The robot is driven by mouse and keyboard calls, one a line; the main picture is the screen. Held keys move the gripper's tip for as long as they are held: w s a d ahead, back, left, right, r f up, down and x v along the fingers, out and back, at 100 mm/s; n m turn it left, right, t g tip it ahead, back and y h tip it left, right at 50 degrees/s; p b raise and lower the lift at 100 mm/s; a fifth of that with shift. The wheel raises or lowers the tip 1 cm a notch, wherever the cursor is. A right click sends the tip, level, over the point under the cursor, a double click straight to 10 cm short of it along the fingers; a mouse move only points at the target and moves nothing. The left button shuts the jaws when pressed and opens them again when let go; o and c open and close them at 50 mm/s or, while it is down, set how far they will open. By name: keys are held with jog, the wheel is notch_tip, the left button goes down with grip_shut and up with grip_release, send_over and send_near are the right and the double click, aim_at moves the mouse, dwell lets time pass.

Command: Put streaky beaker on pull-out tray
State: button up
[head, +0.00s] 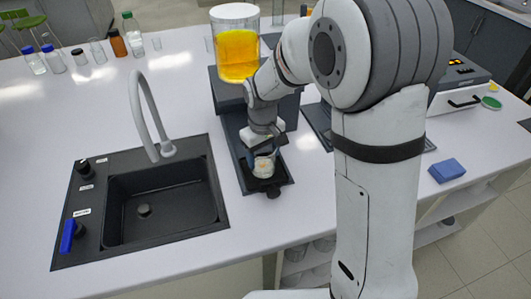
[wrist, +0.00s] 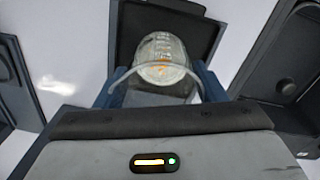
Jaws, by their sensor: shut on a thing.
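The streaky beaker (head: 263,166) is a small clear glass with whitish and orange marks. It is low at the front end of the dark rig, over the black pull-out tray (head: 272,184). My gripper (head: 264,153) is shut on the beaker from above. In the wrist view the beaker (wrist: 158,72) is between the two blue-grey fingers, and the dark tray (wrist: 190,8) shows behind it. I cannot tell whether the beaker's base touches the tray.
The rig carries a large vessel of yellow-orange liquid (head: 238,52) behind my gripper. A black sink (head: 160,205) with a grey tap (head: 150,115) is at left. A blue sponge-like block (head: 447,170) lies at right. Several bottles stand at back left, including an amber one (head: 117,43).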

jog(key=shift+f, duration=0.15)
jog(key=o, duration=1.1)
jog(key=shift+c, duration=0.2)
notch_tip(320, 180, up, 12)
jog(key=shift+r+b, duration=0.2)
jog(key=shift+b, duration=0.15)
jog(key=s+d+m+t, duration=0.1)
jog(key=s+d+m, duration=0.2)
jog(key=s+d, duration=0.4)
jog(key=s+d+m+t, duration=0.1)
jog(key=s+d+m, duration=0.2)
jog(key=s+d, duration=0.4)
jog(key=s, duration=0.5)
jog(key=shift+d+f+m+t, duration=0.25)
jog(key=shift+d+m+t, duration=0.1)
jog(key=shift+m+t, duration=0.05)
jog(key=shift+s, duration=0.1)
